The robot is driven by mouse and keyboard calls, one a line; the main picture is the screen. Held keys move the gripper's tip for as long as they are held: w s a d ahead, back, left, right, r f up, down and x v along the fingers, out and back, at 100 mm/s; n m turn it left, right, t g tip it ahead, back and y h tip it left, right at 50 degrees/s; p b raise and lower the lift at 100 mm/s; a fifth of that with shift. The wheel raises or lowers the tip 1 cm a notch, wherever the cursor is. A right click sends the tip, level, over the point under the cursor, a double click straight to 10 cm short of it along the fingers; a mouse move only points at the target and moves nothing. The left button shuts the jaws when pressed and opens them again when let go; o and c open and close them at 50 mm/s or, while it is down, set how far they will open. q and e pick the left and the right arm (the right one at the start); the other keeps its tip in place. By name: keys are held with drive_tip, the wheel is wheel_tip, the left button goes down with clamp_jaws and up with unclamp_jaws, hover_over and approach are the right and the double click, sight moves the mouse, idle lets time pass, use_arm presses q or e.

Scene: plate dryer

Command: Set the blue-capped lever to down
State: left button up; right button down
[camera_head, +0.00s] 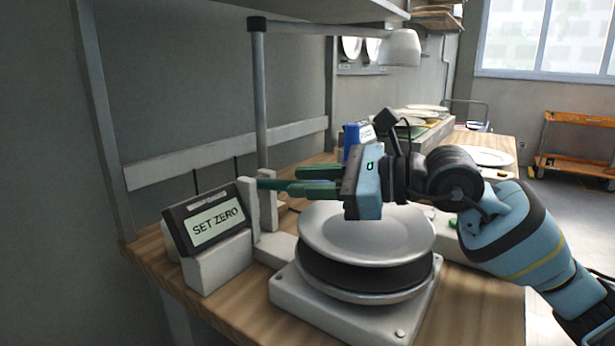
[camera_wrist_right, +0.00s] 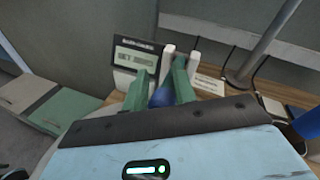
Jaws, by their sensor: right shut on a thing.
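My right gripper (camera_head: 277,186) reaches in from the right over the plate scale, its green fingers level and pointing left at the white upright posts (camera_head: 252,210). In the right wrist view the green fingers (camera_wrist_right: 160,78) are closed around a blue piece (camera_wrist_right: 162,97), which looks like the lever's blue cap. My left gripper is not in view.
A display reading SET ZERO (camera_head: 215,224) stands on a grey block left of the posts. A white plate (camera_head: 367,229) lies on the scale base (camera_head: 345,320) below my gripper. A metal lamp post (camera_head: 260,90) rises behind; a blue box (camera_head: 352,138) stands farther back.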

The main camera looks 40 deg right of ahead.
drive_tip(key=c, duration=1.7)
unclamp_jaws()
drive_tip(key=shift+w+d+f, duration=0.2)
drive_tip(key=shift+d+f, duration=0.05)
drive_tip(key=shift+f, duration=0.2)
drive_tip(key=o, duration=0.4)
drive_tip(key=shift+s+r, duration=0.1)
drive_tip(key=shift+r, duration=0.05)
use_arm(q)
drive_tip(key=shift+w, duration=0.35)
use_arm(e)
drive_tip(key=shift+o, duration=0.6)
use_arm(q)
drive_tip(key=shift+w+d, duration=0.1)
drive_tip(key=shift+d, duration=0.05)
use_arm(e)
drive_tip(key=shift+b+v, duration=0.5)
drive_tip(key=shift+v, duration=1.25)
drive_tip(key=shift+b+v, duration=0.4)
drive_tip(key=shift+v, duration=0.95)
drive_tip(key=shift+s+d+r, duration=0.15)
drive_tip(key=shift+s+d, duration=0.25)
drive_tip(key=shift+s, duration=0.15)
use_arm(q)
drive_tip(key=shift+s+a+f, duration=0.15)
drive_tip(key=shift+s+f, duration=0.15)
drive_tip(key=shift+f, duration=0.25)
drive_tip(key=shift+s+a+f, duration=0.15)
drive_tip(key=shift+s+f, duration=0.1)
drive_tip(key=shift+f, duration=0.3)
